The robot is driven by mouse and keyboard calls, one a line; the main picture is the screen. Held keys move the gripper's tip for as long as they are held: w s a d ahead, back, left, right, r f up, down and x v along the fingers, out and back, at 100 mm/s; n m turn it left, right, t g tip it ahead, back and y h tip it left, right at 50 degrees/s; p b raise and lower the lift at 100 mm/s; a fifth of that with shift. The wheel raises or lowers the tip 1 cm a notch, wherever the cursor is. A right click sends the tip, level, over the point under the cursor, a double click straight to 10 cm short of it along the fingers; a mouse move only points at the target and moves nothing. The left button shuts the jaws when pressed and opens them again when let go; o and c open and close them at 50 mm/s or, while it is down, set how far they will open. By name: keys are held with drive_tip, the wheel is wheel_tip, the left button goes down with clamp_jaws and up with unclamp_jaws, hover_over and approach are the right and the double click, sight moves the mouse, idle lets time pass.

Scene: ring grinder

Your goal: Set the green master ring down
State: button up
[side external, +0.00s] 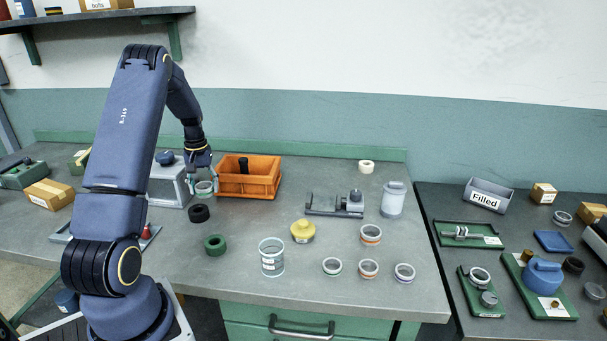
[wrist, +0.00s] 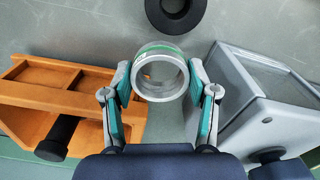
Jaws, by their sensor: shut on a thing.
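The green master ring, a silvery metal ring with a green band, is between the fingers of my gripper (wrist: 160,68). In the wrist view the ring (wrist: 160,50) is seen nearly end-on, with a fingertip pad on each side. In the side view my gripper (side external: 203,184) points down and is shut on the ring (side external: 204,188), in the gap between the orange crate and the grey box. Whether the ring's underside touches the bench or hangs just above it cannot be told.
The orange crate (side external: 249,194) stands right of the ring, the grey box (side external: 168,192) left. A black ring (side external: 199,213) and a green ring (side external: 214,245) lie in front.

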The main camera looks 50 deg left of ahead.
sight(209, 204)
drive_tip(key=shift+w+a+f, duration=0.3)
drive_tip(key=shift+f, duration=0.2)
drive_tip(key=shift+w+a+f, duration=0.15)
drive_tip(key=shift+f, duration=1.55)
drive_tip(key=shift+f, duration=0.1)
drive_tip(key=o, duration=1.3)
